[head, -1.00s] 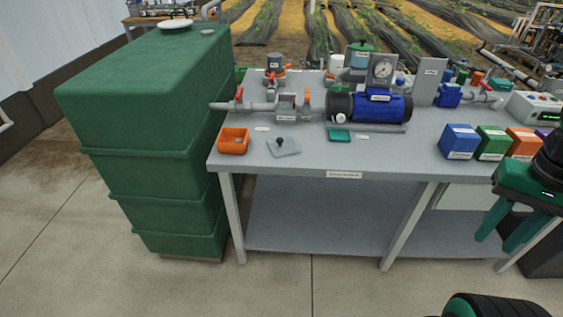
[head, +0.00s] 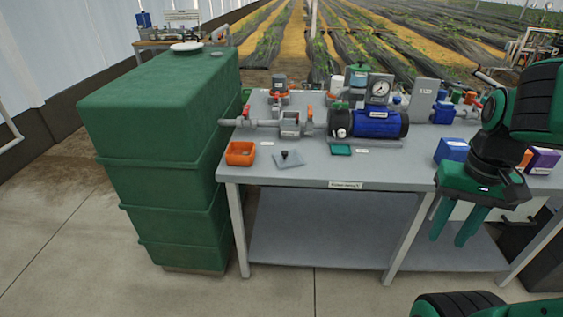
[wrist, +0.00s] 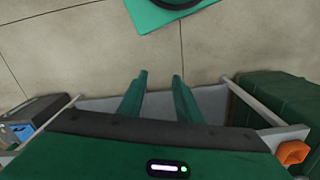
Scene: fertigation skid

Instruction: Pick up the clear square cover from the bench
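The clear square cover (head: 289,159) lies flat on the grey bench (head: 300,183) near its front left edge. It is a pale, see-through square with a dark knob on top. My gripper (head: 454,240) hangs in front of the bench, to the right of the cover and well apart from it. Its two green fingers are spread, with nothing between them. They also show in the wrist view (wrist: 160,85), pointing toward the floor. The cover cannot be made out in the wrist view.
An orange bin (head: 240,153) stands left of the cover, and a small green box (head: 340,150) lies to its right. Grey pipework (head: 290,123) and a blue pump (head: 375,123) stand behind. A tall green tank (head: 165,110) borders the bench's left side. Floor in front is clear.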

